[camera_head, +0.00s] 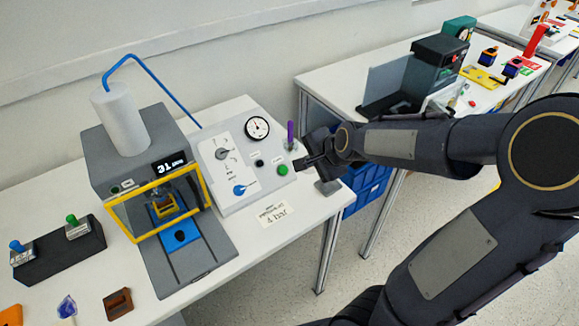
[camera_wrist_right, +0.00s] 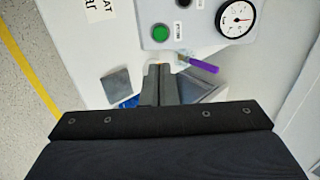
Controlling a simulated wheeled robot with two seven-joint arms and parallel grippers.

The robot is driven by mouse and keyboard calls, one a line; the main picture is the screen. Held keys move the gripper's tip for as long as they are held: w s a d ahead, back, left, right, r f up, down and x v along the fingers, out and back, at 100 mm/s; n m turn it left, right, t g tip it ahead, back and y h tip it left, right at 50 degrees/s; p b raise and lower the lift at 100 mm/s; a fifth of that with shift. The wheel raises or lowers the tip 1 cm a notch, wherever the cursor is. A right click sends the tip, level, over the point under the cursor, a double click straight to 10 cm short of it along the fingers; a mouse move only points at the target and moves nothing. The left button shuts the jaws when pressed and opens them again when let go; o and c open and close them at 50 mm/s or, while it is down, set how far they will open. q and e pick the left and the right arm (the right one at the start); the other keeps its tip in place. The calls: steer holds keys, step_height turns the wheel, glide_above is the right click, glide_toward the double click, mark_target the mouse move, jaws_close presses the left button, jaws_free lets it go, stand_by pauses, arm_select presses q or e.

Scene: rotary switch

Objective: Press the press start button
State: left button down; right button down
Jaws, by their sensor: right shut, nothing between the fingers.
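The control panel (camera_head: 222,148) is a sloped light-grey box on the white table, with a green button (camera_head: 283,170) near its lower right corner. The green button also shows in the right wrist view (camera_wrist_right: 160,33); its small label is too blurred to read. A black button (camera_head: 258,162) sits left of it. My right gripper (camera_head: 300,164) is shut and empty, its fingertips just right of the green button. In the right wrist view the closed fingertips (camera_wrist_right: 160,68) point toward the button and appear apart from it. My left gripper is out of view.
The panel carries a gauge (camera_head: 257,127), a grey knob (camera_head: 222,153) and a blue knob (camera_head: 239,189). A purple-handled tool (camera_head: 291,134) stands close to my right gripper. A grey press with a yellow guard (camera_head: 158,208) stands left. A "4 bar" card (camera_head: 272,215) lies in front.

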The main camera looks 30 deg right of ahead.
mark_target(284, 170)
steer(key=b+x, duration=0.6)
steer(key=x, duration=0.7)
steer(key=shift+s+f+b, duration=0.1)
steer(key=shift+b, duration=0.3)
steer(key=shift+w+f, duration=0.3)
